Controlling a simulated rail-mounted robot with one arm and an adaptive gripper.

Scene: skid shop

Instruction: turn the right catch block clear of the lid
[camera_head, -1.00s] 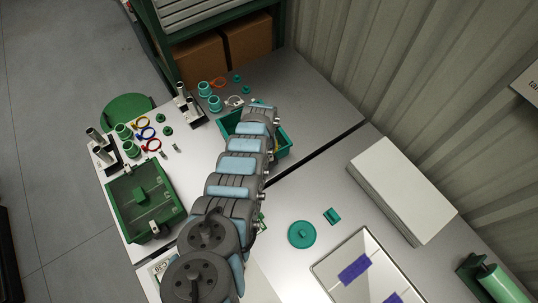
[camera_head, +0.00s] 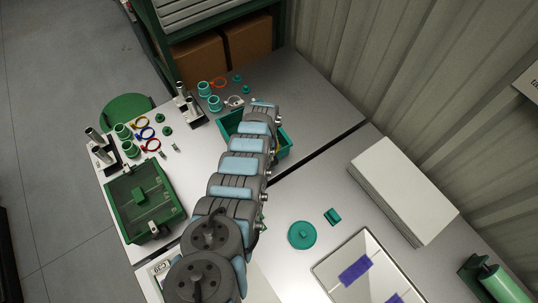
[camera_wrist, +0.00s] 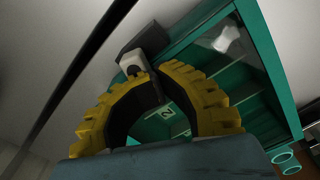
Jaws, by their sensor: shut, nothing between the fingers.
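A teal box (camera_wrist: 268,62) with a clear-looking lid (camera_wrist: 215,65) fills the right of the wrist view; a "2" label shows inside. In the head view the teal box (camera_head: 284,147) is mostly covered by my arm. My gripper (camera_wrist: 157,76) is shut and empty, its yellow-padded fingers arching together over the box edge. A pale block (camera_wrist: 132,62) with a dark part behind it sits just beyond the fingertips; contact cannot be told. A second pale block (camera_wrist: 227,38) lies farther right on the box. Which is the right catch block is unclear.
A green lidded box (camera_head: 145,205) stands at the left of the bench. Teal cups, coloured rings and posts (camera_head: 187,103) lie behind it. A teal disc (camera_head: 301,235), a white stack (camera_head: 403,190) and a tray (camera_head: 345,250) are to the right.

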